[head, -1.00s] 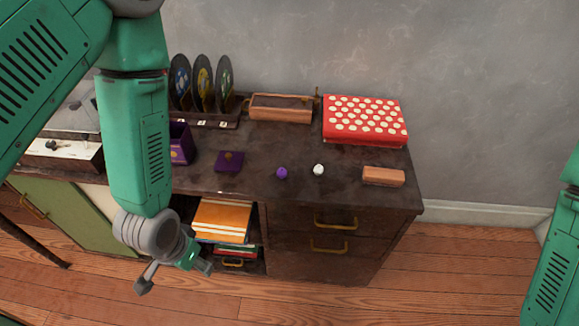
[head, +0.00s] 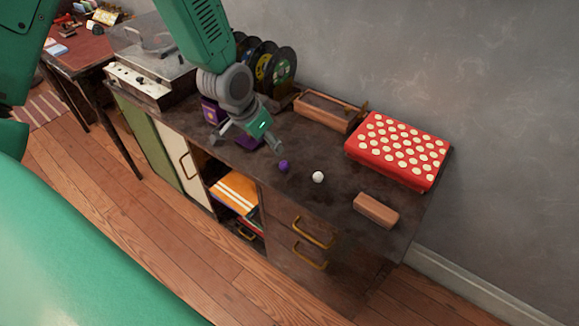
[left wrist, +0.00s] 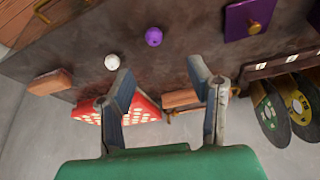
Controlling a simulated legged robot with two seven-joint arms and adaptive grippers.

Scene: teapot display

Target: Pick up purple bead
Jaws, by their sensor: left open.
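The purple bead (head: 283,166) is a small round ball on the dark cabinet top (head: 330,215), just left of a white bead (head: 318,177). In the left wrist view the purple bead (left wrist: 154,37) lies beyond the open fingers, between their directions, with the white bead (left wrist: 112,62) to its left. My left gripper (head: 246,146) is open and empty, above the cabinet top and to the left of the purple bead. Its two fingers also show in the left wrist view (left wrist: 160,82). My right gripper is not in view.
A red dotted box (head: 398,150), a brown block (head: 376,210) and a wooden tray (head: 328,110) stand to the right and back. Upright discs (head: 281,69) stand behind my left gripper. A purple lid with a knob (left wrist: 248,18) lies near the bead. A record player (head: 150,60) is farther left.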

